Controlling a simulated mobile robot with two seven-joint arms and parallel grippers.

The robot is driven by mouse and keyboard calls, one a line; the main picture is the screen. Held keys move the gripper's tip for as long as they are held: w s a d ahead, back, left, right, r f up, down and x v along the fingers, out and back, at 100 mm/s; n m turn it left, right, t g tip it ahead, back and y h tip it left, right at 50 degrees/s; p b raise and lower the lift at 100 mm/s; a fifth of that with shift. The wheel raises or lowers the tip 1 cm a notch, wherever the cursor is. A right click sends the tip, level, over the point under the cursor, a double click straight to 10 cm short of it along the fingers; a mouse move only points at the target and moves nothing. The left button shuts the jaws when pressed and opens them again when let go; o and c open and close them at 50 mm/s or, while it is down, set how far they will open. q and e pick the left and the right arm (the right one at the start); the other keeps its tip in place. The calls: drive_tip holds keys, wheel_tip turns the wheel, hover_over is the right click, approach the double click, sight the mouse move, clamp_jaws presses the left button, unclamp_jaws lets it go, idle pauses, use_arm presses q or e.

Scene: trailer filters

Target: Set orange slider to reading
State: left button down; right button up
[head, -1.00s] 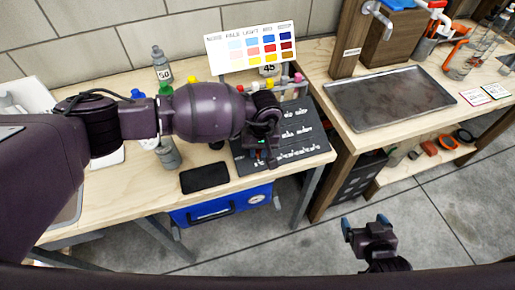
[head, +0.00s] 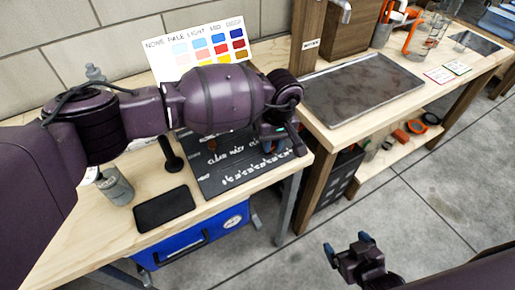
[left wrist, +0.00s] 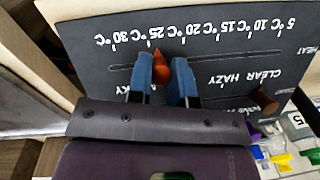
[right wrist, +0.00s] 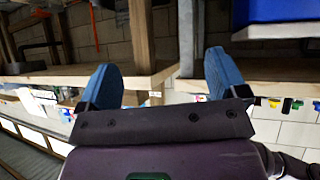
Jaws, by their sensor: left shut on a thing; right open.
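The orange slider (left wrist: 157,66) is a small pointed knob on a black panel (left wrist: 90,30), which also shows in the head view (head: 232,183). My left gripper (left wrist: 164,70) is shut on the slider, with a blue finger on each side. The slider's tip points at a white temperature scale that reads upside down in the left wrist view. The tip is nearer the 30 °C end than the 5 °C end; I cannot tell the exact mark. In the head view my left gripper (head: 272,132) is over the panel's right part. My right gripper (head: 348,244) is open and empty above the floor.
A colour chart (head: 165,58) stands behind the panel. A black slab (head: 163,208) and a grey bottle (head: 115,186) are to its left.

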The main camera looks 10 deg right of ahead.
use_arm(q)
drive_tip(key=shift+w+d, duration=0.3)
drive_tip(key=shift+d, duration=0.05)
drive_tip(key=shift+r, duration=0.15)
drive_tip(key=c, duration=1.2)
unclamp_jaws()
drive_tip(key=shift+o, duration=0.9)
drive_tip(key=shift+s, duration=0.1)
use_arm(e)
drive_tip(key=shift+w+a+f, duration=0.15)
drive_tip(key=shift+w+f, duration=0.05)
use_arm(q)
wheel_tip(320, 180, up, 11)
drive_tip(key=d, duration=0.1)
drive_tip(key=shift+f, duration=0.2)
use_arm(e)
drive_tip(key=shift+r, duration=0.35)
